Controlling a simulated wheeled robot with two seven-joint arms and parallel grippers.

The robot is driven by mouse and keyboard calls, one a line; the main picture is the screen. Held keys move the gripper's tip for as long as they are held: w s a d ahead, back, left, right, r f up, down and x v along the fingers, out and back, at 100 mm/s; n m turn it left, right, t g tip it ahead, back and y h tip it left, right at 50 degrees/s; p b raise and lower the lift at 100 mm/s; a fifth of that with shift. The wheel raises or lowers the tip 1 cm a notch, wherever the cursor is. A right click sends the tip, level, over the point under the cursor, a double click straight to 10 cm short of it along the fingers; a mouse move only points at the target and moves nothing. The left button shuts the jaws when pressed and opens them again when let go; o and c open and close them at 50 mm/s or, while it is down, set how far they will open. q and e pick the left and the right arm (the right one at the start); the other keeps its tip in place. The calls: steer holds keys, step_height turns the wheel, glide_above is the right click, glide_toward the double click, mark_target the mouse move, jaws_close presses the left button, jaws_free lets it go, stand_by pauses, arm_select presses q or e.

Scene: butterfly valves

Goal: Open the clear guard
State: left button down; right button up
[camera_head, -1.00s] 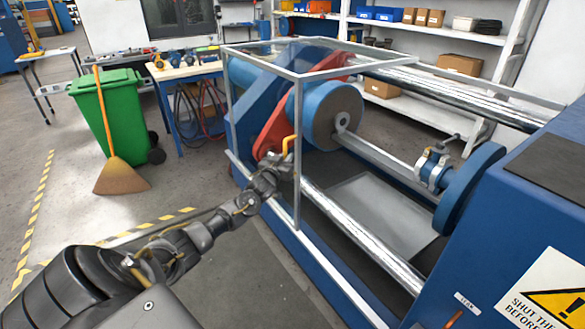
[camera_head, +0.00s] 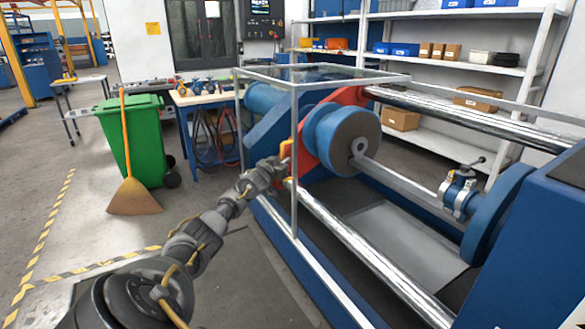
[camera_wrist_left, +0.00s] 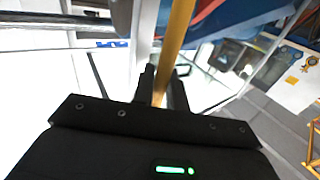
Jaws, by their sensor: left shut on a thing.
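The clear guard (camera_head: 294,140) is a see-through box with a thin grey metal frame around the left end of the blue machine, in front of the blue chuck (camera_head: 352,140). Its orange-yellow handle (camera_head: 285,149) is at the front side, left of the near corner post. My left gripper (camera_head: 280,168) is at this handle. In the left wrist view the yellow bar of the handle (camera_wrist_left: 177,40) runs between the two dark fingers (camera_wrist_left: 163,88), which are shut on it. The fingertips are small and partly hidden in the head view. My right gripper is not in view.
The machine's long steel rod (camera_head: 370,255) runs right of the guard. A small blue valve (camera_head: 460,190) is held by the right-hand disc. A green bin (camera_head: 135,140) and broom (camera_head: 133,195) stand at the left. The floor between is clear.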

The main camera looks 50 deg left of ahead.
arm_select(q)
steer(key=shift+a+r, duration=0.1)
steer(key=shift+a, duration=0.05)
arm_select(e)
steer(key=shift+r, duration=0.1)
arm_select(q)
steer(key=c, duration=1.5)
jaws_free()
